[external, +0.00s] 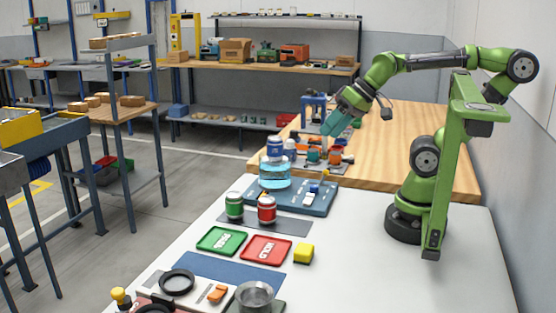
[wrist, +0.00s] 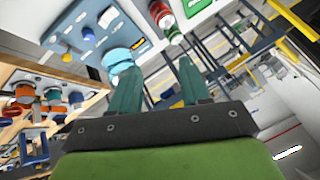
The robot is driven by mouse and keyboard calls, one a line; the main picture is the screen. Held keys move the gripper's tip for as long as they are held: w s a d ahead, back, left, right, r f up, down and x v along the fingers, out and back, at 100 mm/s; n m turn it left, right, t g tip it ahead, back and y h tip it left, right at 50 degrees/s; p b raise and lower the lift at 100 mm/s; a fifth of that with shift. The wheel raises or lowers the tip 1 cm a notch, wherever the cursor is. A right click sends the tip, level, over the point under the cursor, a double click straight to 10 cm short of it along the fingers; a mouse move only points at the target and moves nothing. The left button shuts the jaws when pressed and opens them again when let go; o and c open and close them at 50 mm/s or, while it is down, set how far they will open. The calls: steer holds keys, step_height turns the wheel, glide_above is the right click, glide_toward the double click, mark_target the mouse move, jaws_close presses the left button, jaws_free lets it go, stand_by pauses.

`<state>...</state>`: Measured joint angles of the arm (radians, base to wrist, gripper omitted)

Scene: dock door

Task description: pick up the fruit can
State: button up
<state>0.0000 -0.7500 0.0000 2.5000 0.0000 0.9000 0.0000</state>
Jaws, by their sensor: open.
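A red can (external: 267,211) and a green can (external: 234,206) stand upright side by side on a dark mat (external: 290,225). The labels are too small to read, so I cannot tell which is the fruit can. In the wrist view the red can (wrist: 161,14) and green can (wrist: 173,36) show at the top, beyond the fingertips. My gripper (external: 328,132) is open and empty, raised above the far part of the tables, behind and to the right of both cans. Its two teal fingers (wrist: 157,72) are spread apart and touch neither can.
A clear bluish container (external: 274,177) stands behind the cans, beside a blue board (external: 318,207) with small parts. Green (external: 210,246) and red (external: 285,242) trays and a yellow block (external: 303,253) lie in front. The white table's right side is clear.

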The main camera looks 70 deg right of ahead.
steer(key=o, duration=0.4)
step_height(320, 180, up, 3)
steer(key=n+g+h, duration=0.2)
steer(key=g+h, duration=0.1)
glide_above(275, 146)
steer(key=s+d, duration=0.2)
steer(key=s, duration=0.3)
steer(key=x, duration=1.1)
steer(key=shift+w+a, duration=0.1)
steer(key=shift+a, duration=0.1)
steer(key=shift+a+x, duration=0.1)
steer(key=shift+x, duration=1.25)
steer(key=shift+a+x, duration=0.15)
steer(key=shift+x, duration=1.2)
